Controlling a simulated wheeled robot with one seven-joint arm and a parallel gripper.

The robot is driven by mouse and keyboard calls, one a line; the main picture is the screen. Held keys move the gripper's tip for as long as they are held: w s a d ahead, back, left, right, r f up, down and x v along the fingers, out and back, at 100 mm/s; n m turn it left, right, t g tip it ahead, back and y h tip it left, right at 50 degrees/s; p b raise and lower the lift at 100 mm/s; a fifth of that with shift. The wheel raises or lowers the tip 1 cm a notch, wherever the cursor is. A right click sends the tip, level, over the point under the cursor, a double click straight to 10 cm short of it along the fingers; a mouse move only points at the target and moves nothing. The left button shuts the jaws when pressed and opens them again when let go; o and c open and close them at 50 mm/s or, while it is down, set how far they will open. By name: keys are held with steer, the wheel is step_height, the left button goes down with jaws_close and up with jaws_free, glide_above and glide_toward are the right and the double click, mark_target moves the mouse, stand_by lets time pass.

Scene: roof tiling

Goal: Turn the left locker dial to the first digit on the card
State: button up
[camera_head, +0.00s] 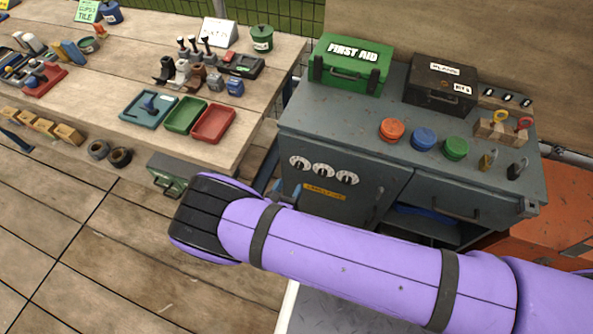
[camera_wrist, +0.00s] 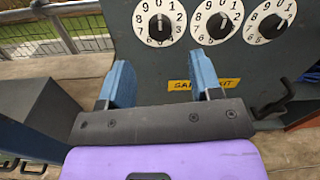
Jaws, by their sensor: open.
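The left locker dial (camera_wrist: 160,24) is a white disc with black digits and a dark knob; 0 is at its top. It also shows in the head view (camera_head: 299,162). The middle dial (camera_wrist: 217,23) and right dial (camera_wrist: 270,22) sit beside it on the grey locker front (camera_head: 290,136). My gripper (camera_wrist: 160,62) has two blue fingers apart with nothing between them. It is below and in front of the left dial, not touching it in the picture. In the head view the fingers (camera_head: 285,190) are mostly hidden by my purple arm. A white card (camera_head: 219,33) stands on the bench; its writing is unreadable.
A yellow label (camera_wrist: 178,85) below the dials is partly covered by a finger. A dark handle (camera_wrist: 273,100) sticks out at right. A green first aid box (camera_head: 350,65), a black box (camera_head: 440,85) and coloured lids stand on the locker top. The wooden bench (camera_head: 150,75) is at left.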

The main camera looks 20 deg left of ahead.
mark_target(298, 168)
steer(key=w, duration=0.6)
steer(key=shift+w+d, duration=0.35)
steer(key=shift+w, duration=0.05)
steer(key=shift+c, duration=0.2)
steer(key=c, duration=0.9)
